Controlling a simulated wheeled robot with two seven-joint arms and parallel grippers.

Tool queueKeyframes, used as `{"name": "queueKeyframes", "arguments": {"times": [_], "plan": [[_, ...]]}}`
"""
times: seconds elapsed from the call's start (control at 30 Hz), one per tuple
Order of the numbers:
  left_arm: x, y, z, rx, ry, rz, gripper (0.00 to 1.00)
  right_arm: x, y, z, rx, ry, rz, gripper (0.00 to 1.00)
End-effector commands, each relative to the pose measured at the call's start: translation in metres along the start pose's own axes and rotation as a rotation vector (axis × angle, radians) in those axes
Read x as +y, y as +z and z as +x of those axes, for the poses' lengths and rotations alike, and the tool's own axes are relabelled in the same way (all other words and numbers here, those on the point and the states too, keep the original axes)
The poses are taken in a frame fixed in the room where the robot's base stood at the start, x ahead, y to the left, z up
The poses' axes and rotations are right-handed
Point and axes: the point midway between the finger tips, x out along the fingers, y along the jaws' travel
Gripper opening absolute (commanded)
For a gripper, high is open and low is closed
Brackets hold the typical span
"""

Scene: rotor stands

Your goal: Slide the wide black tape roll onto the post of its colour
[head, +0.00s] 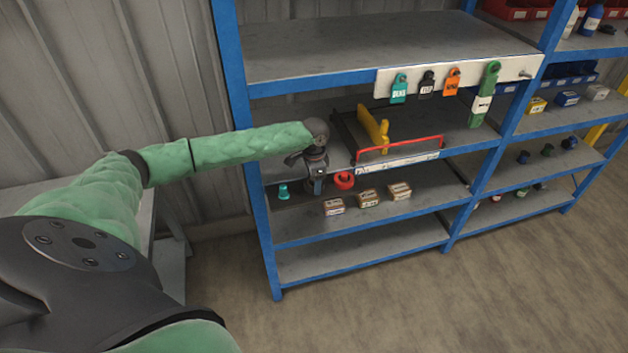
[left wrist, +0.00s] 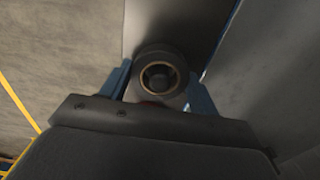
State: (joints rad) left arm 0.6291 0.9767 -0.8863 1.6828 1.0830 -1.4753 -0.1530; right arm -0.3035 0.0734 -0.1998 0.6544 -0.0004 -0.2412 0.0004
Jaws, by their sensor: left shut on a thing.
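My left gripper (head: 318,184) reaches in from the left to the shelf with the teal and red pieces, pointing down between them. In the left wrist view, the gripper (left wrist: 160,88) is shut on the wide black tape roll (left wrist: 174,90), which has a tan inner ring and faces the camera. Something dark shows inside its hole; I cannot tell whether it is a post. In the head view the roll is not clear behind the fingers. A teal piece (head: 283,191) stands left of the gripper, a red ring-shaped piece (head: 344,180) right of it. No black post is distinguishable. My right gripper is out of view.
Several small boxes (head: 368,197) stand at the front of the same shelf. A blue rack upright (head: 262,215) is close on the left. The shelf above holds a yellow piece (head: 374,128) and a red-railed frame (head: 400,146). Coloured tags (head: 427,82) hang from a white rail.

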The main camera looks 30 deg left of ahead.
Motion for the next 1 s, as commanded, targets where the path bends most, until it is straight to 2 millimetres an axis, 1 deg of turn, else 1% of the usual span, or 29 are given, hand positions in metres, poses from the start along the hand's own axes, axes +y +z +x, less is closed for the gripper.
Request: {"name": "queueKeyframes", "arguments": {"times": [0.4,0.57,0.73,0.77,0.8,0.87,1.0], "plan": [[0.0,0.0,0.006,0.001,0.0,0.0,0.41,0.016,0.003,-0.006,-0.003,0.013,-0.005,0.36],[0.0,0.0,0.006,0.001,0.0,0.0,0.41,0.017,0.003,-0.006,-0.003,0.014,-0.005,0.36],[0.0,0.0,0.006,0.0,0.0,0.0,0.41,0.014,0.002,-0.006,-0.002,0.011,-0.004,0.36],[0.0,0.0,0.006,0.0,0.0,0.0,0.67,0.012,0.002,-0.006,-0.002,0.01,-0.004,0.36],[0.0,0.0,0.006,0.0,0.0,0.0,0.75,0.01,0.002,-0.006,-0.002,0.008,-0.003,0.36],[0.0,0.0,0.006,0.0,0.0,0.0,0.86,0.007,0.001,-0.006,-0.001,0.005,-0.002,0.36],[0.0,0.0,0.006,0.0,0.0,0.0,0.86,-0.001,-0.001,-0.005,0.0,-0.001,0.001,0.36]]}}
